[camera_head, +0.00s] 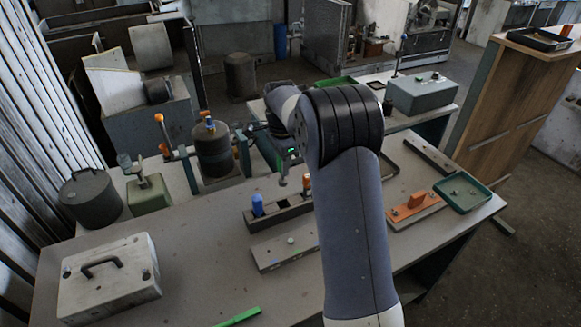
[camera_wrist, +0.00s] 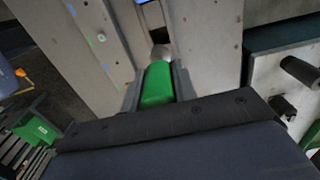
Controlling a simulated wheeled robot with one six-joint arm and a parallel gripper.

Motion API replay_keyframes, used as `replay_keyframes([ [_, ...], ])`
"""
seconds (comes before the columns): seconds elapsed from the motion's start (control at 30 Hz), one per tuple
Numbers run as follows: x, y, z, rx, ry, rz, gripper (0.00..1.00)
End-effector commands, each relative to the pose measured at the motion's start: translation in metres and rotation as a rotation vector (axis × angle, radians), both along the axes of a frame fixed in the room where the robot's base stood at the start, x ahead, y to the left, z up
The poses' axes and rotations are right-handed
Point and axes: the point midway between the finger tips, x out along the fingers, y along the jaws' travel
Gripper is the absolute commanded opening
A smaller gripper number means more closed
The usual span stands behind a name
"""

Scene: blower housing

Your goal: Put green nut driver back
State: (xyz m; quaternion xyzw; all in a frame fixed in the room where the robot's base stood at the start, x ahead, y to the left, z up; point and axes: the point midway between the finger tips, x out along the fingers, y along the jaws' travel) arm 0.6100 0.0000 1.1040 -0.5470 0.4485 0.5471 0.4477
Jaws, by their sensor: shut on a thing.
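My gripper (camera_wrist: 158,88) is shut on the green nut driver (camera_wrist: 157,80), whose green handle lies between the two fingers in the wrist view. Its grey end points toward a dark slot in the rack (camera_wrist: 212,45); I cannot tell whether it touches. In the head view the rack (camera_head: 270,220) stands on the bench, with a blue-handled tool (camera_head: 258,204) at its left end and an orange-handled one (camera_head: 307,182) further right. My gripper (camera_head: 283,168) is above and behind the rack there, partly hidden by my arm.
A grey plate (camera_head: 272,257) with a small round part lies in front of the rack. A lidded case (camera_head: 108,279) is at left, a green strip (camera_head: 238,317) at the front edge. An orange block (camera_head: 408,208) and a green tray (camera_head: 463,192) are at right.

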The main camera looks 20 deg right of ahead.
Motion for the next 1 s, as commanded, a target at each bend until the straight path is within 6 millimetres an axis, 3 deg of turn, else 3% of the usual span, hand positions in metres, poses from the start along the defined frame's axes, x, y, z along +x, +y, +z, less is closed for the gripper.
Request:
replay_keyframes([
  [0.27, 0.0, 0.0, -0.018, 0.0, 0.0, 0.0, 0.0],
  [0.7, 0.0, 0.0, -0.07, 0.0, 0.0, -0.001, 0.0],
  [1.0, 0.0, 0.0, -0.081, 0.0, -0.001, -0.001, 0.0],
])
